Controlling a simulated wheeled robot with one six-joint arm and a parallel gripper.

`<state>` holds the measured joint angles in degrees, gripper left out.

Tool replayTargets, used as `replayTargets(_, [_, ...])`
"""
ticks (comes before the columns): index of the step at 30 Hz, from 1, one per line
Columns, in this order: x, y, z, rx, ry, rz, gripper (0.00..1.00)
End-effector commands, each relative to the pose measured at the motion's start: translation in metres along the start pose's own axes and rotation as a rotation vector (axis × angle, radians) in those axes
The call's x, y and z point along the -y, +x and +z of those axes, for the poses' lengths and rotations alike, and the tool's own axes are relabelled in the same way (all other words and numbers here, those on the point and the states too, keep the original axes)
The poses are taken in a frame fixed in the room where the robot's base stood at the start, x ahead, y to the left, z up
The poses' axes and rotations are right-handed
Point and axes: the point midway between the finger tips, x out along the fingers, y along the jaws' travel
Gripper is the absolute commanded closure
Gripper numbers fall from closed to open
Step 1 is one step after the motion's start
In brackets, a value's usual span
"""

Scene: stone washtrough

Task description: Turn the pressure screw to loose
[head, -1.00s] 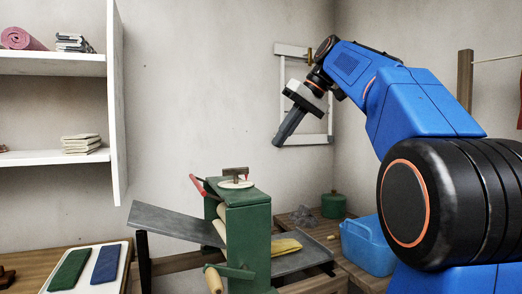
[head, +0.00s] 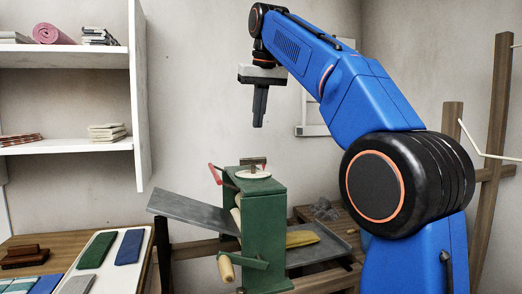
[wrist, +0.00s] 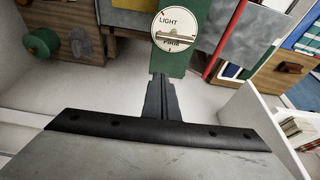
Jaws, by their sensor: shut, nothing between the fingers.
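The pressure screw (head: 253,163) is a dark metal crossbar on a white round dial (head: 253,173) on top of the green wringer (head: 264,225). In the wrist view, the screw's bar (wrist: 176,39) lies roughly level across the dial (wrist: 163,18), between the words LIGHT and FIRM. The word LOOSE does not show in the visible part. My gripper (head: 258,123) points straight down above the screw, clearly apart from it. Its fingers are shut and empty, and they also show in the wrist view (wrist: 161,78).
White shelves (head: 140,100) stand at the left. The air around the gripper is clear.

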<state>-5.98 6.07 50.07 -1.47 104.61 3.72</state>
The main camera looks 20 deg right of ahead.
Motion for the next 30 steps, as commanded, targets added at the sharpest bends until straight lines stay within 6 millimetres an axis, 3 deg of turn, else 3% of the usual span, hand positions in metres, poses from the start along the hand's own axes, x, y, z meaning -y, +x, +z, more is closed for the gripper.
replayTargets(8, [0.0,0.026,0.001,0.003,0.0,0.001,1.0])
replayTargets(21, [0.0,0.101,0.002,0.001,0.0,0.0,1.0])
replayTargets(30, [0.0,0.088,0.032,0.0,0.0,0.0,1.0])
